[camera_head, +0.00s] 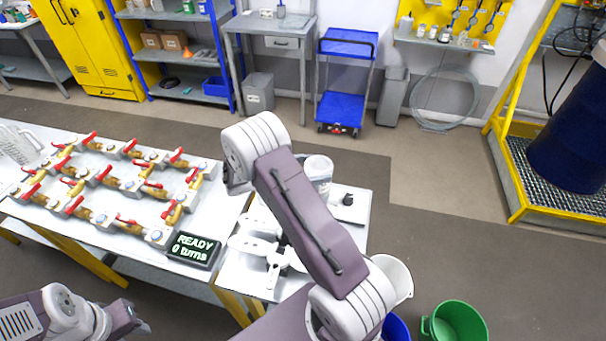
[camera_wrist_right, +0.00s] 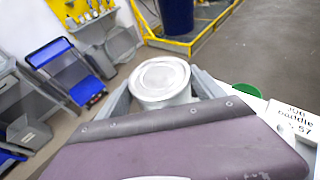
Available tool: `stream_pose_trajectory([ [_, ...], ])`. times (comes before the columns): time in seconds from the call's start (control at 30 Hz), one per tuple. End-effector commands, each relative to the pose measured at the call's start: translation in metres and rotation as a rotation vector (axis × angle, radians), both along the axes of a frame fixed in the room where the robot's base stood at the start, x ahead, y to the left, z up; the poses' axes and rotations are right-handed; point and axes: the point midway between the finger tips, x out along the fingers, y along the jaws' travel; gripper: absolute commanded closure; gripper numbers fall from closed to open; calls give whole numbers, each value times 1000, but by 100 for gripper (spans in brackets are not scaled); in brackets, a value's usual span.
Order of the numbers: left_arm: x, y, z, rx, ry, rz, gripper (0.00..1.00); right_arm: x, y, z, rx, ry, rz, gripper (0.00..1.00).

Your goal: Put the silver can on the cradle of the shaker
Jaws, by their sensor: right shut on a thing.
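The silver can (camera_head: 318,170), a round tin with a pale lid, shows just beyond my right forearm in the head view. In the right wrist view the can (camera_wrist_right: 160,80) sits between the grey fingers of my right gripper (camera_wrist_right: 164,94), which is shut on it. The can looks upright; whether it touches the table below is hidden. The shaker (camera_head: 268,243), white with pale arms, stands on the small table, partly covered by my right arm. Its cradle cannot be made out clearly. My left gripper (camera_head: 138,326) is at the lower left edge, its jaws unclear.
A black display (camera_head: 192,249) reads "READY 0 turns". A bench (camera_head: 200,167) at left carries several red-handled valves. A small black item (camera_head: 347,199) lies on the small table's right side. White, blue and green buckets (camera_head: 458,323) stand at the lower right.

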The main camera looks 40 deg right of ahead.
Motion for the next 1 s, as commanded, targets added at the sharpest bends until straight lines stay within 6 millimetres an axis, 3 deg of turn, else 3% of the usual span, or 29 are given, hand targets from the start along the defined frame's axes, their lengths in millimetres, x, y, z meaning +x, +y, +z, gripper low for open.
stream_pose_trajectory([
  [0.2, 0, 0, -9, 0, 0, 0, 64, -42, -15, 26, -1, -1, -2, 95],
  [0.4, 0, 0, -12, 0, 0, 0, 64, -62, -22, 39, -1, -1, 0, 95],
  [0.87, 0, 0, -11, 0, 0, 0, 64, -66, -23, 43, -1, 0, 0, 95],
  [1.0, 0, 0, 6, 0, 0, 0, 64, -66, -23, 61, -1, -1, 0, 95],
])
